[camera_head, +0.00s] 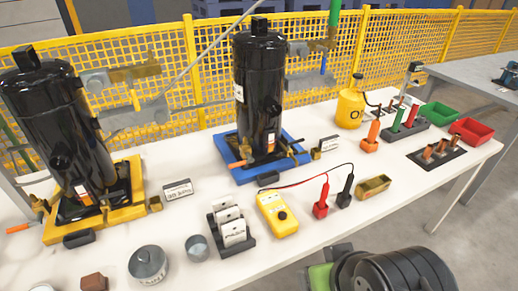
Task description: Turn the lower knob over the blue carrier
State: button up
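A black cylindrical compressor (259,85) stands upright on the blue carrier (243,174) in the middle of the table. Low on its right side is a brass fitting (296,149); low on its left is a small orange-handled lever (238,164). Higher up on the right is a brass valve (322,45) with a green upright handle (335,14) and a blue handle below. I cannot tell for certain which part is the lower knob. My black, rounded arm end shows at the bottom right, with my gripper (333,262) partly seen, well apart from the carrier. Its fingers are not clear.
A second compressor (55,125) on a yellow carrier (120,207) stands left. In front are a yellow meter (277,214) with leads, a card rack (232,233) and metal cans. A yellow bottle (350,104) and coloured bins stand right. A yellow mesh fence runs behind.

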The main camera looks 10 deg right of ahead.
aim_at(330, 82)
jog(key=i+l+u, duration=0.1)
jog(key=l+u, duration=0.3)
jog(key=l, duration=0.15)
jog(key=l+u, duration=0.4)
jog(key=l, duration=0.2)
jog(key=l+u, duration=0.45)
jog(key=l, duration=0.15)
jog(key=k+l+u, duration=0.15)
jog(key=l+u, duration=0.25)
jog(key=l, duration=0.2)
